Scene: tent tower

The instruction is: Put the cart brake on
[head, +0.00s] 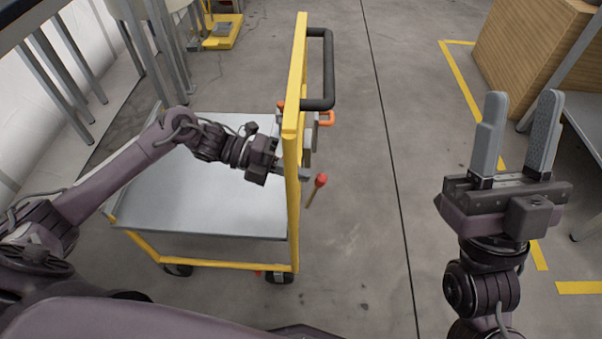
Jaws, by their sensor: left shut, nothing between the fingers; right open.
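The cart has a yellow frame (295,90), a grey deck (200,205) and a black push handle (328,70). A lever with a red knob (321,180) stands just right of the cart's yellow upright, tilted up to the right. My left gripper (306,174) reaches across the deck to the upright. It is shut and empty, its tips showing just beyond the upright, close left of the red knob. The upright hides part of its fingers, and I cannot tell whether they touch the lever. My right gripper (522,115) is open and empty, well right of the cart.
An orange part (325,118) sits on the upright below the handle. Black wheels (279,277) show under the cart. Another yellow cart (222,38) is at the back. The floor between cart and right gripper is clear.

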